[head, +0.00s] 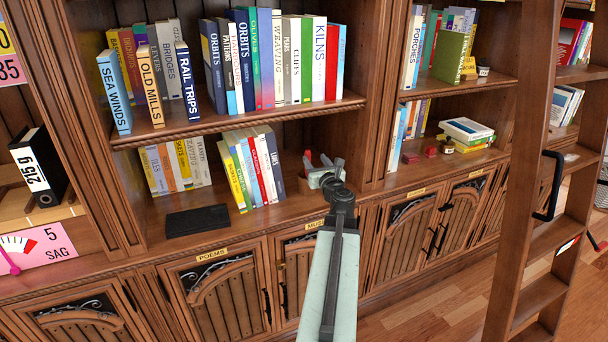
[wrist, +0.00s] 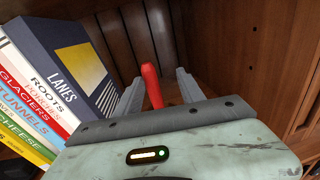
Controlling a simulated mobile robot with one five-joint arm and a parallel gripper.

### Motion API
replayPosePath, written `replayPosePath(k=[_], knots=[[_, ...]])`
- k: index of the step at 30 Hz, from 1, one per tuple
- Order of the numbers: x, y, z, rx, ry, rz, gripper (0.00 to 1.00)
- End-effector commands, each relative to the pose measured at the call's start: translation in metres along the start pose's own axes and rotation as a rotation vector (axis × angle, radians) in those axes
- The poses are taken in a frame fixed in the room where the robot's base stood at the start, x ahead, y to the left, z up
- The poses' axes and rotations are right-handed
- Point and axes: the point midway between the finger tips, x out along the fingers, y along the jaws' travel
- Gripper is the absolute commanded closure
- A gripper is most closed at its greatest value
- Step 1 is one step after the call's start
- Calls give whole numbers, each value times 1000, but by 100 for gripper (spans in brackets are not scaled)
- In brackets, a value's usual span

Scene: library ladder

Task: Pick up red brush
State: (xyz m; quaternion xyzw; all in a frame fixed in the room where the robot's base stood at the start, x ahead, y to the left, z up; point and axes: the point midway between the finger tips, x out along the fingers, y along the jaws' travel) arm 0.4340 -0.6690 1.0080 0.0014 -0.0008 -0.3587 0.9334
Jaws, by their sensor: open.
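The red brush (wrist: 151,84) shows in the wrist view as a red handle rising between my gripper's fingers; its lower part is hidden behind the gripper body. My gripper (wrist: 158,88) is open, with a finger on each side of the handle and visible gaps between. In the head view my gripper (head: 326,174) is at the lower shelf, right of the row of books. Small red tips (head: 308,156) show just behind it there; I cannot tell which is the brush. A brown holder (head: 304,186) is partly hidden by the gripper.
Books (wrist: 62,65) stand close left of my gripper, with "LANES" nearest. A wooden upright (head: 375,100) is close on the right. A dark flat case (head: 197,221) lies on the shelf to the left. A ladder (head: 520,180) stands at the right.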

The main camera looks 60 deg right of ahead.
Motion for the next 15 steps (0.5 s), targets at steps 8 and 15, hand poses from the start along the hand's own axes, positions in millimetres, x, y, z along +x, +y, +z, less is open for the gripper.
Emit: replayPosePath(k=[8,15], knots=[[24,13,-2,-1,0,15,54],[65,21,-6,-2,0,18,54]])
